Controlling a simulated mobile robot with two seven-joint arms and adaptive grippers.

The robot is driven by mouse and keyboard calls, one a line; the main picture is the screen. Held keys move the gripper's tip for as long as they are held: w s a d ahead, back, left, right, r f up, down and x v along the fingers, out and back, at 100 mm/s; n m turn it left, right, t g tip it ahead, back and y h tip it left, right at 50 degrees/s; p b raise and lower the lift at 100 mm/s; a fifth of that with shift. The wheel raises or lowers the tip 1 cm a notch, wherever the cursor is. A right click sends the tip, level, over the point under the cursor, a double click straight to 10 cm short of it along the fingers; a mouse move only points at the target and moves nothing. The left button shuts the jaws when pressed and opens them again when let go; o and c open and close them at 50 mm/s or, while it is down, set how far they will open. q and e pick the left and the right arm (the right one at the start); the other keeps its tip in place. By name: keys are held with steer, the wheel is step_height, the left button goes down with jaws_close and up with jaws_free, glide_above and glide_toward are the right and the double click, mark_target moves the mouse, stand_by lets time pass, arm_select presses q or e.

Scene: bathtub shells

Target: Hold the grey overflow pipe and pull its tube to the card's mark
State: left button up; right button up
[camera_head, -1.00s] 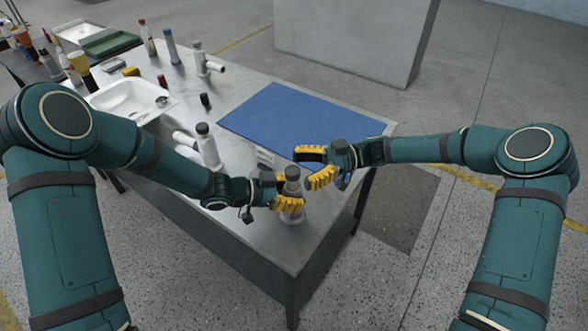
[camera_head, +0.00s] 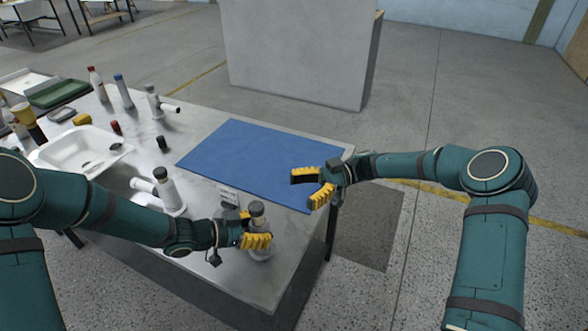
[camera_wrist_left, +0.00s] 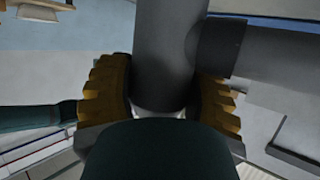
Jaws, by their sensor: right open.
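The grey overflow pipe (camera_head: 258,222) stands upright near the table's front right corner, with a dark top. My left gripper (camera_head: 256,241) is shut around its lower body. In the left wrist view the grey pipe (camera_wrist_left: 163,50) sits between both yellow fingers, and a side branch with a dark collar runs off to the right. My right gripper (camera_head: 312,186) is open and empty, up and to the right of the pipe, apart from it.
A blue mat (camera_head: 258,157) lies flat and clear behind the pipe. Another pipe fitting (camera_head: 166,188) stands left, near my left forearm. A white basin (camera_head: 72,150), a green tray (camera_head: 58,92) and several bottles fill the table's far left.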

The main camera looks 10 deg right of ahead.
arm_select(q)
steer(key=o, duration=0.5)
steer(key=shift+c, duration=0.2)
